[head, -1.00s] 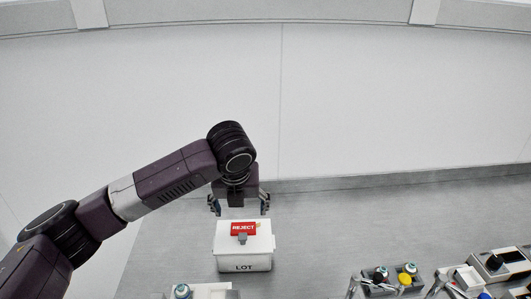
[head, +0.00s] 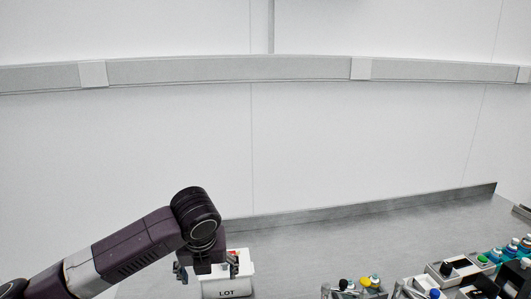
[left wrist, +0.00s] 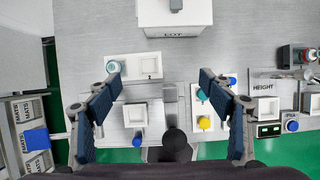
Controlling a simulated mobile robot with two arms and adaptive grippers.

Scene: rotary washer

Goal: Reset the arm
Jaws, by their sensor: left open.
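My left gripper (head: 206,270) is open and points down, with nothing between its fingers. In the head view it overlaps the far left part of a white box marked LOT (head: 227,290). In the left wrist view the open fingers (left wrist: 160,78) spread above the bench, and the LOT box (left wrist: 173,30) lies beyond the fingertips at the top. The dark upper arm links come in from the lower left. My right gripper is in neither view.
White trays (left wrist: 148,66) and a yellow-capped piece (left wrist: 205,123) lie below in the left wrist view. A device marked HEIGHT (left wrist: 262,88) stands to the right. Bottles and instruments crowd the lower right of the head view. The bench beyond the box is clear up to the wall.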

